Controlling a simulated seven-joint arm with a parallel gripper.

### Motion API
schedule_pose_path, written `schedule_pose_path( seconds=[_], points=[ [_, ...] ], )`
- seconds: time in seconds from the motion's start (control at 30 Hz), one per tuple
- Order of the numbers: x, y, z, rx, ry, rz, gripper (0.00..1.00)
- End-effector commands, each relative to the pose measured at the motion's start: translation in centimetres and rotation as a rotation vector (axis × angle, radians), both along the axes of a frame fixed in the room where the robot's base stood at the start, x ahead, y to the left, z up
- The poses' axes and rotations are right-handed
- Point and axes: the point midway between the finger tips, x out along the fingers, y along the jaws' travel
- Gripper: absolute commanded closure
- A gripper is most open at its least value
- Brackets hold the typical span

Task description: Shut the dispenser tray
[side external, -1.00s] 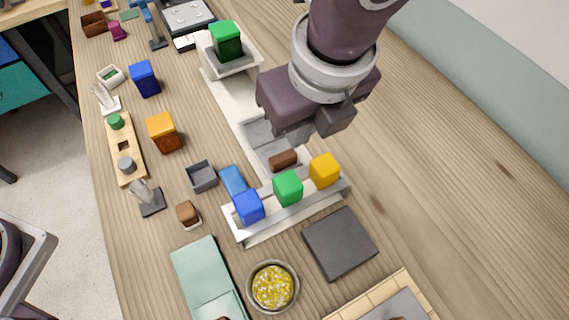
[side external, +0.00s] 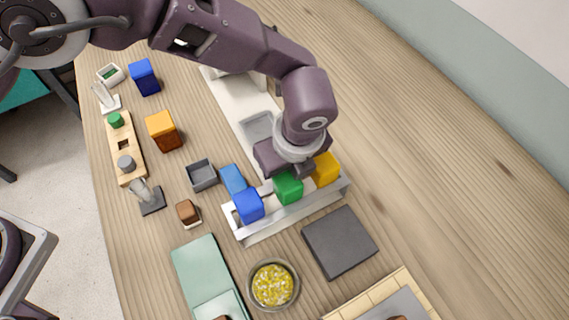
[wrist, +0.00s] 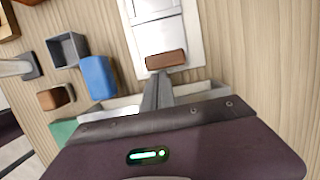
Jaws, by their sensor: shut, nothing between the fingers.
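The white dispenser (side external: 233,97) runs lengthwise across the table, its far end hidden behind my arm. Its low tray section, with a grey recess (side external: 258,126), lies at the near end and also shows in the wrist view (wrist: 152,28). A brown block (wrist: 166,60) sits at the tray's near end; my gripper hides it in the side view. My gripper (wrist: 158,80) is shut and empty, fingers pointing down, with its tips just on the near side of the brown block. I cannot tell whether they touch it.
A white rack (side external: 262,231) holding blue (side external: 248,205), green (side external: 288,187) and yellow (side external: 325,168) cubes stands close in front of the tray. A blue block (side external: 232,179) and grey box (side external: 202,174) lie to the left. Table at right is clear.

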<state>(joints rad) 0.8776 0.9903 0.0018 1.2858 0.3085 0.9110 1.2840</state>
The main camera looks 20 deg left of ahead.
Motion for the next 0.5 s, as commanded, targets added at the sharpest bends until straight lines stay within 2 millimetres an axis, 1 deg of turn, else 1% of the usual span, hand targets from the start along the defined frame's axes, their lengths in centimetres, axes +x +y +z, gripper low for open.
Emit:
schedule_pose_path(
  seconds=[0.33,0.43,0.5],
  points=[
    [0.3,0.3,0.0,0.001,0.001,0.001,1.0],
    [1.1,1.1,0.0,0.001,0.0,0.002,1.0],
    [2.0,2.1,0.0,0.001,0.001,0.005,1.0]
  ],
)
